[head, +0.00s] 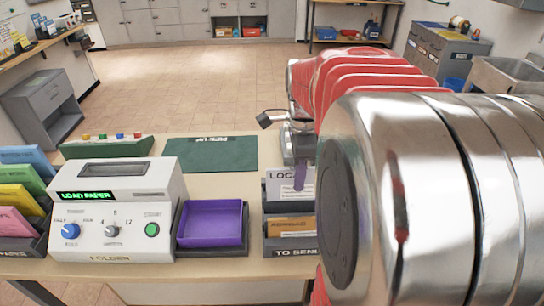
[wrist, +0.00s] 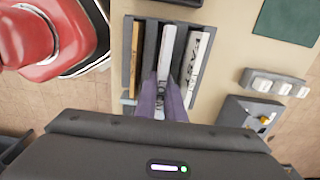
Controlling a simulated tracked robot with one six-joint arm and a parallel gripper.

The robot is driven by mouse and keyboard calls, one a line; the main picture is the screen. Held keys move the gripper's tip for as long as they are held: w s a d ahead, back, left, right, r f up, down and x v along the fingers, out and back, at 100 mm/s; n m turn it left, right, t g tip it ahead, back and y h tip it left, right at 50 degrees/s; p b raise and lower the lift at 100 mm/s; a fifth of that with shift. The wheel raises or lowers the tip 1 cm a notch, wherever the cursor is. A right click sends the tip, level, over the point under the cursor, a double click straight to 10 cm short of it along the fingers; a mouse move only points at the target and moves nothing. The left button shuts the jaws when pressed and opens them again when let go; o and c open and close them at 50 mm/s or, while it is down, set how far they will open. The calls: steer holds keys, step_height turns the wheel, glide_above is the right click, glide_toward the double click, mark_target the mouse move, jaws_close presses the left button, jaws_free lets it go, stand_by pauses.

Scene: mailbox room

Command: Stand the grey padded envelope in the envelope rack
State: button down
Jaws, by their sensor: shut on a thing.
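The envelope rack (head: 291,243) is dark, stands on the table and bears the words "TO SEND". It also shows from above in the wrist view (wrist: 128,72). My gripper (wrist: 163,78) has its purple fingers down in the rack's middle, shut on a pale, narrow thing, seemingly the grey padded envelope (wrist: 167,48). It stands upright among the rack's dark walls. In the head view, one finger shows before the pale "LOCAL" face, and my arm hides the rack's right side. The envelope's lower part is hidden.
An orange "ABROAD" envelope (head: 290,227) stands in front in the rack. A white lettered envelope (wrist: 197,62) stands in another slot. A purple tray (head: 213,222) and a white folder machine (head: 115,215) are to the left. A green mat (head: 210,153) lies behind.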

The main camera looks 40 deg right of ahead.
mark_target(297, 199)
steer(key=shift+f, duration=1.9)
steer(key=shift+f, duration=0.15)
